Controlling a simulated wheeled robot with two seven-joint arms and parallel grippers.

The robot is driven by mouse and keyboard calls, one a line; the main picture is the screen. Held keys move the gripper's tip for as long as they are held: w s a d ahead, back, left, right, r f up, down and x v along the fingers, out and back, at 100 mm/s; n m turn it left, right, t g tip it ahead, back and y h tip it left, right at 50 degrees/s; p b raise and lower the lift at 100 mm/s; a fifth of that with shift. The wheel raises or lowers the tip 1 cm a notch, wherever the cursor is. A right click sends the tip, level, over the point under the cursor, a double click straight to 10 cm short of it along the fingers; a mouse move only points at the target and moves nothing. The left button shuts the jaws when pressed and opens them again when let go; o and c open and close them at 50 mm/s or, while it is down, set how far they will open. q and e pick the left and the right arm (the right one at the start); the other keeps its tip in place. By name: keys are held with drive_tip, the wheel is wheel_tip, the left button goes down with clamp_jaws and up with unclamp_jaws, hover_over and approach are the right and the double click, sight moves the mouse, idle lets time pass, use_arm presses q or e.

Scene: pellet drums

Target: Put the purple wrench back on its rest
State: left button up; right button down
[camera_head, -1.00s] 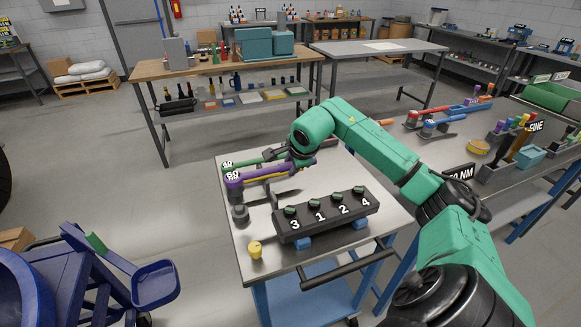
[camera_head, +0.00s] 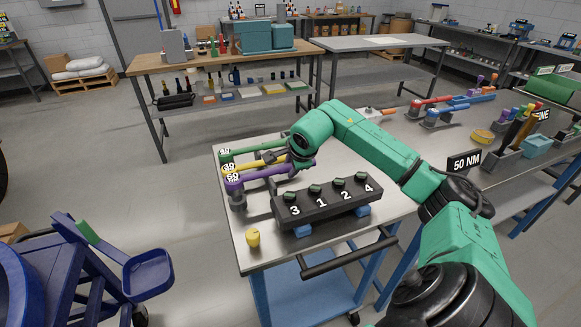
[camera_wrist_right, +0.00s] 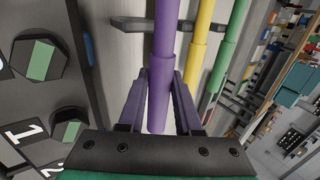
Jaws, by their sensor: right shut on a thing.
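The purple wrench (camera_head: 257,176) is over the steel cart top, its labelled head to the left, alongside the yellow wrench (camera_head: 268,163) and green wrench (camera_head: 250,153). My right gripper (camera_head: 298,162) is shut on its handle. In the right wrist view, the purple handle (camera_wrist_right: 161,65) passes between my two fingers (camera_wrist_right: 160,108). A dark rest bar (camera_wrist_right: 132,24) crosses behind the purple handle and reaches the yellow and green ones. I cannot tell whether the purple handle touches it. My left gripper is out of view.
A black block (camera_head: 325,207) with several numbered green-topped bolts stands close in front of the purple wrench. A small yellow piece (camera_head: 252,238) is at the cart's near left. A bench (camera_head: 460,140) with more tools lies to the right. The cart's left front is mostly clear.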

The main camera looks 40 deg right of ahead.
drive_tip(key=shift+f, duration=0.1)
idle(0.4)
drive_tip(key=shift+f+b, duration=0.1)
drive_tip(key=shift+b, duration=0.2)
drive_tip(key=shift+f, duration=0.15)
drive_tip(key=shift+f+b, duration=0.55)
drive_tip(key=shift+b, duration=0.05)
